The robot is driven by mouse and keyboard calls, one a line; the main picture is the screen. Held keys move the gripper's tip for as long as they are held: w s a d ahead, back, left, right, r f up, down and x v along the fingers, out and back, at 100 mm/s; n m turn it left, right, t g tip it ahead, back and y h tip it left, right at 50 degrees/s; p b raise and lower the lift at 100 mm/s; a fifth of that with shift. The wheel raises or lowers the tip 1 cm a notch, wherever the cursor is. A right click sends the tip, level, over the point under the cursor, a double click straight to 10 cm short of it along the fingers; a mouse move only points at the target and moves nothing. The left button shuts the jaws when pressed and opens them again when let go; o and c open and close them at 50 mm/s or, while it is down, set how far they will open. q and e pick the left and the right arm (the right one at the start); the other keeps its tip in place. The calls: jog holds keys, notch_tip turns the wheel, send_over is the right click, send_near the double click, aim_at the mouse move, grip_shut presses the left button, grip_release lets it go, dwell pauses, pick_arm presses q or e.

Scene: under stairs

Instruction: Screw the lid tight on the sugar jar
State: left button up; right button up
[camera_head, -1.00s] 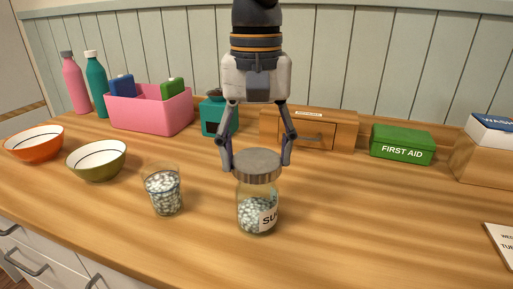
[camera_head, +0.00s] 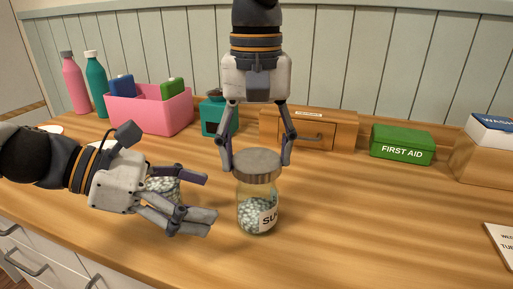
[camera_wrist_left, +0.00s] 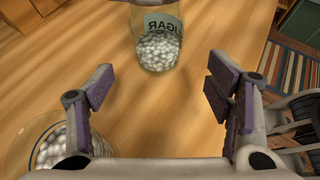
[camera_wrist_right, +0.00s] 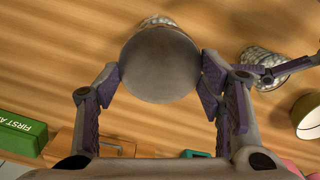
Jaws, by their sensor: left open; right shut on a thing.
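The sugar jar (camera_head: 257,212) stands upright on the counter, filled with white lumps and labelled "SU…" in the head view. Its label reads "SUGAR" in the left wrist view (camera_wrist_left: 158,45). The grey lid (camera_head: 257,164) sits on the jar's mouth. My right gripper (camera_head: 257,165) reaches down from above, shut on the lid from both sides; the right wrist view shows the lid (camera_wrist_right: 160,65) between its pads. My left gripper (camera_head: 210,199) is open and empty, low to the left of the jar, its fingers pointing at the glass body and apart from it.
A glass of white lumps (camera_head: 163,188) stands behind my left gripper, partly hidden. A pink bin (camera_head: 150,112), teal canister (camera_head: 213,118), wooden drawer box (camera_head: 340,130) and green first aid box (camera_head: 402,144) line the back.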

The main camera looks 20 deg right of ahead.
aim_at(251, 208)
pick_arm(q)
jog(key=shift+w+d, duration=0.15)
jog(key=shift+d, duration=0.05)
jog(key=x, duration=0.9)
jog(key=shift+d+f, duration=0.2)
jog(key=shift+f, duration=0.1)
grip_shut()
